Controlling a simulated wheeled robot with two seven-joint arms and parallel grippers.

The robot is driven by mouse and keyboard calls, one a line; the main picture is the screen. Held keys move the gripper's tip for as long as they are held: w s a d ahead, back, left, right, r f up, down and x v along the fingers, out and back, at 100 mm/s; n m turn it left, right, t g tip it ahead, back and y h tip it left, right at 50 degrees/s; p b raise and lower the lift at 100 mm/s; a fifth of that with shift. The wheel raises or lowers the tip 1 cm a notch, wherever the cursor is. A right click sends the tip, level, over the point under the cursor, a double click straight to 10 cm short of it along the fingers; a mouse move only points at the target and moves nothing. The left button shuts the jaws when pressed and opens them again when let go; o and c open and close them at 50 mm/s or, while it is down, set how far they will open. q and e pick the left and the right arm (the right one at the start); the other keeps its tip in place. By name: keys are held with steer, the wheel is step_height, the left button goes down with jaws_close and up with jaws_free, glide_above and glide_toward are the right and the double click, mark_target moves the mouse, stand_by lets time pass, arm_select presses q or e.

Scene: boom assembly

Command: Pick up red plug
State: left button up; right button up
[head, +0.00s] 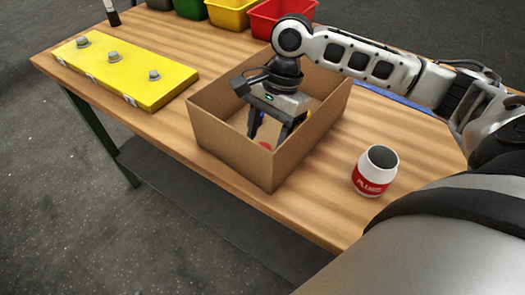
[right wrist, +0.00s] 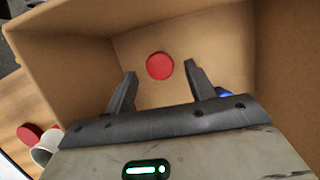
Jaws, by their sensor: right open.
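The red plug (right wrist: 160,66) is a small round red disc on the floor of the cardboard box (head: 230,142). In the head view only a bit of the plug (head: 265,145) shows past the box's front wall and my gripper. My right gripper (head: 270,133) reaches down into the box from above with its fingers open. In the right wrist view the plug lies just beyond and between the two open fingertips (right wrist: 160,77), and nothing is held. My left gripper is not in view.
A white jar (head: 375,172) with a red label stands right of the box. A yellow board (head: 120,75) with metal knobs lies at the left. Green, yellow and red bins (head: 280,18) line the back. Something blue (right wrist: 224,93) shows behind the right finger. The box walls surround my gripper closely.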

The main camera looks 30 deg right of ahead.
steer(key=shift+x, duration=1.45)
steer(key=c, duration=1)
steer(key=shift+r, duration=0.1)
steer(key=shift+c, duration=0.2)
steer(key=shift+r, duration=0.1)
